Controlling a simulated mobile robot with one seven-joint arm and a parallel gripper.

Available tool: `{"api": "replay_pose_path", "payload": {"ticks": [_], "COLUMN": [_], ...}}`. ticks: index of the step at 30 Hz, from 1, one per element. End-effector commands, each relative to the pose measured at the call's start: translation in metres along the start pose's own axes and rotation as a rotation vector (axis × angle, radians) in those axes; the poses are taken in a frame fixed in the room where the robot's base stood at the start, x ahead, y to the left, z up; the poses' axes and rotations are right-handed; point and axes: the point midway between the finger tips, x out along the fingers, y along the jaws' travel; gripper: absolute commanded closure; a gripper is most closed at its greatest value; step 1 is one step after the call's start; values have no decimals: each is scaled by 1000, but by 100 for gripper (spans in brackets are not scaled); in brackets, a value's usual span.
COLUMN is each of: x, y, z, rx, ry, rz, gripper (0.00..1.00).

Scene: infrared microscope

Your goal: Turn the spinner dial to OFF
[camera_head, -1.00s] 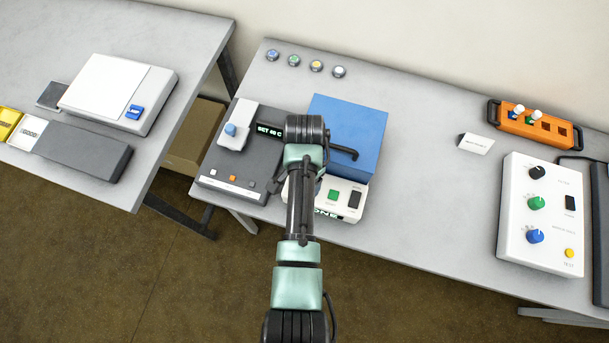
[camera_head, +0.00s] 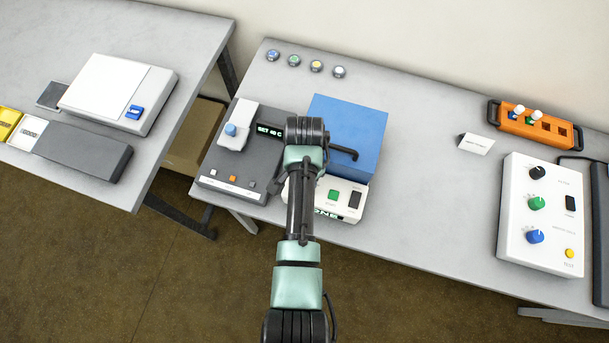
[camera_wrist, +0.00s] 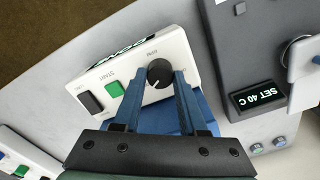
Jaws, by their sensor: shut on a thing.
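The spinner is a blue box (camera_head: 347,130) with a white front panel (camera_head: 296,190) on the middle table. In the wrist view its dial (camera_wrist: 159,73), a black knob with a pale pointer line, sits on the white panel beside the RPM label. My gripper (camera_wrist: 158,78) has one blue finger on each side of the dial and is shut on it. In the head view my arm hides the dial and the fingertips. The OFF mark cannot be made out.
A green START button (camera_wrist: 114,89) and a black switch (camera_wrist: 90,102) are on the same panel. A dark hotplate (camera_head: 226,178) with a SET 40 C display stands close on the left. A white box with several knobs (camera_head: 540,215) is far right. The table between is mostly clear.

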Motion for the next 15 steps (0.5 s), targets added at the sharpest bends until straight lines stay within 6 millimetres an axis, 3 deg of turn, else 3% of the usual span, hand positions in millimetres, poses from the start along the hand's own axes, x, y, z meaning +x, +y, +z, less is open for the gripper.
{"api": "replay_pose_path", "payload": {"ticks": [8,15], "x": [-1,-2], "y": [0,0], "z": [-1,-1], "rx": [-79,-257], "ry": [0,0], "rz": [1,1], "gripper": [100,100]}}
